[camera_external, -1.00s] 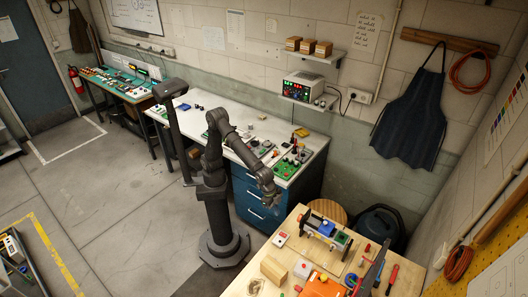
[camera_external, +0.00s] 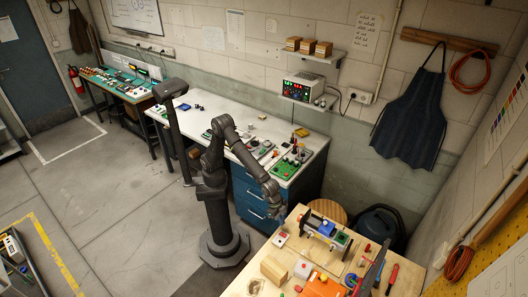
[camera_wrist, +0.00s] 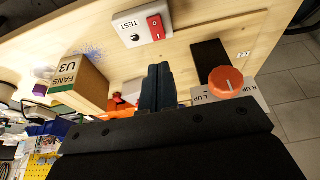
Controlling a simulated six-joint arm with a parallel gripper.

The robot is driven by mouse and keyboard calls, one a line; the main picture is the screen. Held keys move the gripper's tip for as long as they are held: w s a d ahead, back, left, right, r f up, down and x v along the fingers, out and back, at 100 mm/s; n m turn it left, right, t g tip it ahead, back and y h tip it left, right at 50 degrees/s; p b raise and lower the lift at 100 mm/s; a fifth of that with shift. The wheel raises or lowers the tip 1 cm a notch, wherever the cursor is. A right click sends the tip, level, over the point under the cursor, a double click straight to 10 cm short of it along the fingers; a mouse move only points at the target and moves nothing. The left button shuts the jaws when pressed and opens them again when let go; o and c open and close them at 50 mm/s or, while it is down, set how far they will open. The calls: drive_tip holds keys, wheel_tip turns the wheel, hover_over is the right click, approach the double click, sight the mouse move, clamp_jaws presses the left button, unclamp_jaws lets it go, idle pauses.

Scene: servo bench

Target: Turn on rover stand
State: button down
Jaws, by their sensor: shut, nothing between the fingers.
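The box also shows in the external view (camera_external: 280,239). An orange-red round knob (camera_wrist: 225,83) is to the right of the fingers. No label naming the rover stand is readable, and I cannot tell the switch's position.
A wooden block marked FANS U3 (camera_wrist: 80,82) stands left of the fingers. A black flat piece (camera_wrist: 209,60) lies beside the knob. A fixture with a blue part (camera_external: 326,229) and an orange item (camera_external: 322,287) stand on the bench. The white workbench (camera_external: 215,122) is behind my arm.

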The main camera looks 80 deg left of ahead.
sight(282, 234)
drive_tip(key=x, duration=0.7)
drive_tip(key=shift+s+a+f, duration=0.15)
drive_tip(key=shift+a+f, duration=0.05)
drive_tip(key=shift+f, duration=0.3)
drive_tip(key=shift+d+f, duration=0.1)
drive_tip(key=shift+f, duration=0.15)
drive_tip(key=shift+s+a, duration=0.6)
drive_tip(key=shift+a, duration=0.05)
